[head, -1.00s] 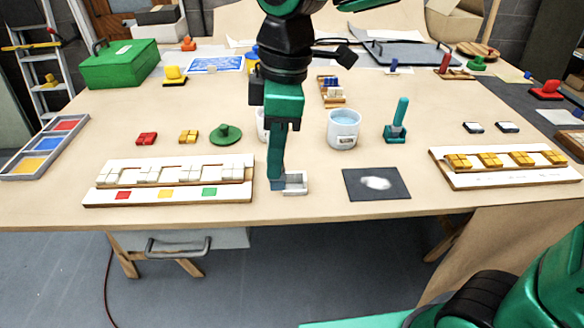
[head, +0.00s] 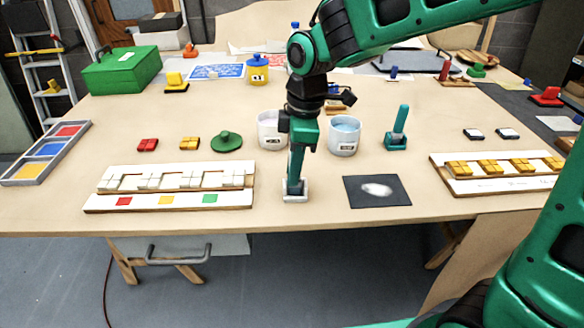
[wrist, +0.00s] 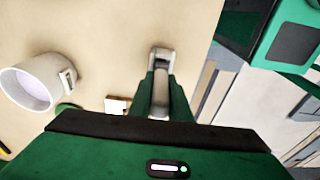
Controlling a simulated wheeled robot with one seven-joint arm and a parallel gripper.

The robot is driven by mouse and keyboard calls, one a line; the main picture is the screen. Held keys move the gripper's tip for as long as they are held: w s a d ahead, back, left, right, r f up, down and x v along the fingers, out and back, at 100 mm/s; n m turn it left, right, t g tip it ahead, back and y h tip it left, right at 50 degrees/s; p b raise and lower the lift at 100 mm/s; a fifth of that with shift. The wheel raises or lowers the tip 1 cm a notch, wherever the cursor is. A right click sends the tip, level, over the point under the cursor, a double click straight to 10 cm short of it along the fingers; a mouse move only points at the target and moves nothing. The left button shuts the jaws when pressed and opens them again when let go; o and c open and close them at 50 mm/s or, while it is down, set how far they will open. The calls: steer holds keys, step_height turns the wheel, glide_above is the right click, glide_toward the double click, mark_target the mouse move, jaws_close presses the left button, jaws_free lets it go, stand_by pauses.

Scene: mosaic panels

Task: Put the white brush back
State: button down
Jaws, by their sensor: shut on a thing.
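My gripper (head: 294,188) points down at the front of the table, over a small white and grey holder (head: 296,197). The holder also shows in the wrist view (wrist: 161,56), just beyond the fingertips. My gripper is shut on the white brush (wrist: 160,98), whose pale handle shows between the green fingers in the wrist view. In the head view the fingers hide the brush. Its lower end is at the holder, but I cannot tell whether it rests fully in it.
Two white cups (head: 271,130) (head: 344,135) stand behind my gripper. A teal brush stands in its own holder (head: 396,143) further right. A dark panel with a white smear (head: 377,191) lies to the right, and a white tile panel (head: 168,202) to the left. The table's front edge is close.

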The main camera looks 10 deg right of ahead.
steer(key=shift+f, duration=0.15)
steer(key=c, duration=1.6)
jaws_free()
steer(key=shift+c, duration=0.2)
steer(key=r, duration=0.4)
steer(key=d+r, duration=0.1)
steer(key=r, duration=0.7)
steer(key=shift+d, duration=0.2)
